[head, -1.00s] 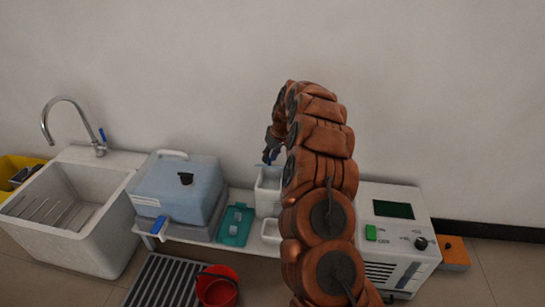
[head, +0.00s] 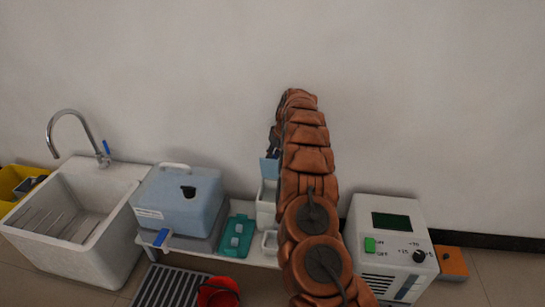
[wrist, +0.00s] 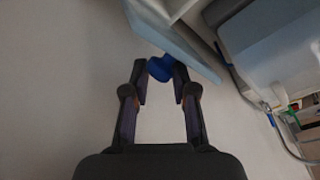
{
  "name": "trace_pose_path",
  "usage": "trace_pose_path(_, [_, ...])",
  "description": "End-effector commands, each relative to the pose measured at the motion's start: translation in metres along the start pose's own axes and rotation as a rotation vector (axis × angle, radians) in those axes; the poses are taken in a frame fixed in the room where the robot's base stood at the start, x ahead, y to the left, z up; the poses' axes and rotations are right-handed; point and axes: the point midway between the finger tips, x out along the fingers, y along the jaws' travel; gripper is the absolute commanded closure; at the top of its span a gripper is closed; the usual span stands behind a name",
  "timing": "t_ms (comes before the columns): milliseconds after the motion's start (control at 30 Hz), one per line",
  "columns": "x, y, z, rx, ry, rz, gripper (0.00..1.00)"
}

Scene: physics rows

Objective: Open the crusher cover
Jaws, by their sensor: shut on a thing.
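The crusher is a white box (head: 266,210) on the low white bench, left of my arm. Its light blue cover (head: 268,168) stands raised at the back of the box, partly hidden by my arm. In the wrist view the cover (wrist: 190,45) is a tilted pale blue panel with a dark blue knob (wrist: 160,69). My gripper (wrist: 161,72) is shut on this knob, one finger on each side. In the head view the fingertips and knob are mostly hidden behind my arm.
A blue-lidded grey container (head: 178,200) and a teal tray (head: 237,237) stand left of the crusher. A white control box (head: 385,235) is to the right of my arm. A sink (head: 70,215) is at far left. The wall lies close behind.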

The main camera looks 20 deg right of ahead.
Motion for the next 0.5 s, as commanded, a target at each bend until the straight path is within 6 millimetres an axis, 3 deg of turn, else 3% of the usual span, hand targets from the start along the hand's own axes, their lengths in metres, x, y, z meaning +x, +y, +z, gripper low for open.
trace_pose_path(33, [0.0007,0.0151,0.0074,0.014,-0.009,0.013,1.0])
trace_pose_path(500, [0.0038,0.0222,0.0031,0.017,-0.012,0.011,1.0])
